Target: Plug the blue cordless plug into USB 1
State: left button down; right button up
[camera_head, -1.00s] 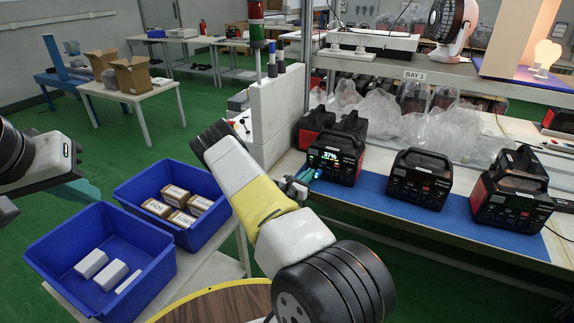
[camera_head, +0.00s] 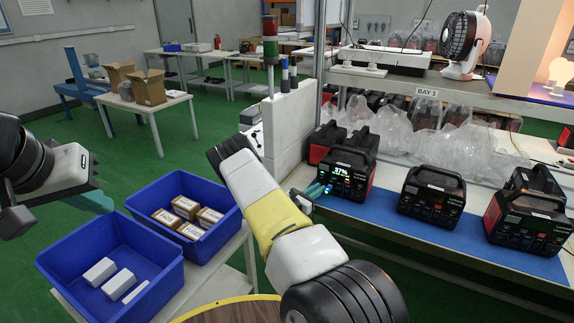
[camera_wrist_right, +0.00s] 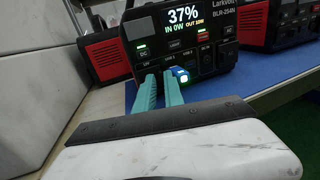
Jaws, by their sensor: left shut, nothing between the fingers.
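The power station with the lit 37% screen (camera_head: 347,165) stands on the blue mat. It also fills the top of the right wrist view (camera_wrist_right: 185,38). My right gripper (camera_head: 315,190) is at its front face. Its two teal fingers (camera_wrist_right: 162,88) point at the ports below the screen. The blue plug (camera_wrist_right: 181,74), with a small bright light, is at the tip of the right-hand finger, close to the panel. I cannot tell whether it is gripped or seated, and the port behind it is hidden. My left gripper (camera_head: 97,201) is shut and empty at the far left, above the bins.
Two more power stations (camera_head: 432,194) (camera_head: 527,215) stand to the right on the blue mat (camera_head: 385,212). A white block wall (camera_head: 287,120) rises left of the lit station. Blue bins with boxes (camera_head: 120,225) (camera_head: 190,185) sit at left. Plastic bags lie behind.

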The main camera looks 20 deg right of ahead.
jog(key=m+g, duration=0.2)
jog(key=a+m+g+h, duration=0.1)
jog(key=g, duration=0.1)
jog(key=shift+w, duration=0.35)
jog(key=v, duration=0.8)
jog(key=s+a+r+m+g+y, duration=0.2)
jog(key=s+r+m+y, duration=0.3)
jog(key=s+r, duration=0.3)
jog(key=s+a+r+m+g+y, duration=0.2)
jog(key=s+a+r+m+y, duration=0.2)
jog(key=r, duration=1.1)
jog(key=shift+s+r+m+g+y, duration=0.3)
jog(key=shift+s+m+y, duration=1)
jog(key=shift+s+m, duration=0.8)
jog(key=s+a+r+m+t+y, duration=0.3)
jog(key=s+a+r, duration=0.3)
jog(key=s, duration=0.3)
jog(key=s+a+r+m+t+y, duration=0.3)
jog(key=s+a+r+t+y, duration=0.1)
jog(key=s+a, duration=0.4)
notch_tip(320, 180, up, 3)
jog(key=shift+s+f+y, duration=0.2)
jog(key=shift+s+y, duration=0.2)
jog(key=shift+y, duration=0.1)
